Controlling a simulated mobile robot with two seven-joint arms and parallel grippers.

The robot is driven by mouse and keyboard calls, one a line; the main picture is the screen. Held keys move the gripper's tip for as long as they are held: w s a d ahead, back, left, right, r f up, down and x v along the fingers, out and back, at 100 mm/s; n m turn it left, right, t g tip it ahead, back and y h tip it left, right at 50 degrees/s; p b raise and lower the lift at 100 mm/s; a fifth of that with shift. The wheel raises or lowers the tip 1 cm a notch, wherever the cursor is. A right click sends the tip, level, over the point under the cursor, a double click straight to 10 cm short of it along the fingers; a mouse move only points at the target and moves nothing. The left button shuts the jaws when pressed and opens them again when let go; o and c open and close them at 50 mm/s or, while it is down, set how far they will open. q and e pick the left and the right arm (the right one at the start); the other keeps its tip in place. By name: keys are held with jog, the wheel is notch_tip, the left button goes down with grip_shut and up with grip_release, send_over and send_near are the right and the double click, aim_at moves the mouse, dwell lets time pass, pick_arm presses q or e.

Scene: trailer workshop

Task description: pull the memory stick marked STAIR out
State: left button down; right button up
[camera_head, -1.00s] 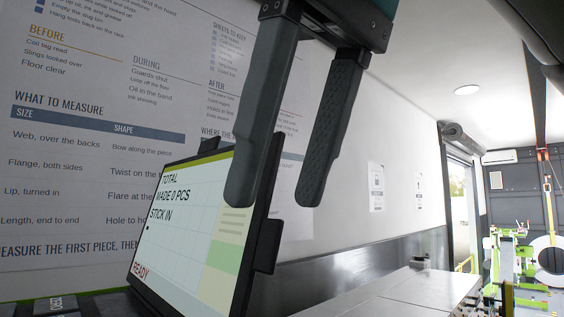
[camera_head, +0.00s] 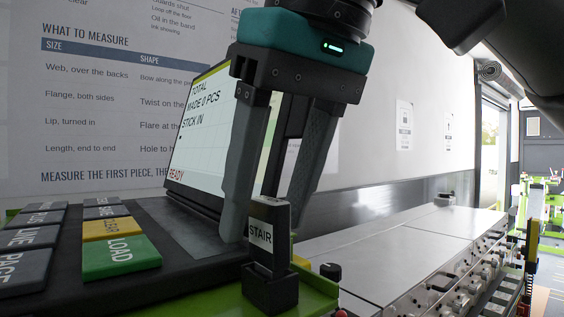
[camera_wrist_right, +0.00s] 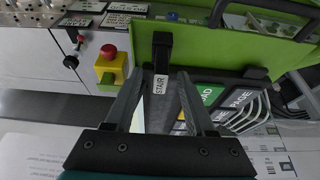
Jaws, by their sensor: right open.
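The memory stick marked STAIR (camera_head: 262,236) is a dark upright block with a white label. It stands in a black socket (camera_head: 270,291) at the right end of the green-edged console. My right gripper (camera_head: 264,225) is open and points down, its fingertips around the stick's upper part. In the right wrist view the stick (camera_wrist_right: 160,84) shows between the two open fingers (camera_wrist_right: 161,80), with gaps at both sides. The stick's lower end is hidden in the socket (camera_wrist_right: 162,45). My left gripper is not in view.
A tilted screen (camera_head: 205,135) reading STICK IN and READY stands behind the gripper. Keys, including green LOAD (camera_head: 120,257), lie to the left. A red button on a yellow box (camera_wrist_right: 108,54) is near the socket. A metal bench top (camera_head: 400,245) extends right.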

jog(key=shift+a+f, duration=0.1)
jog(key=shift+f, duration=0.1)
grip_shut()
dwell(0.4)
dwell(0.5)
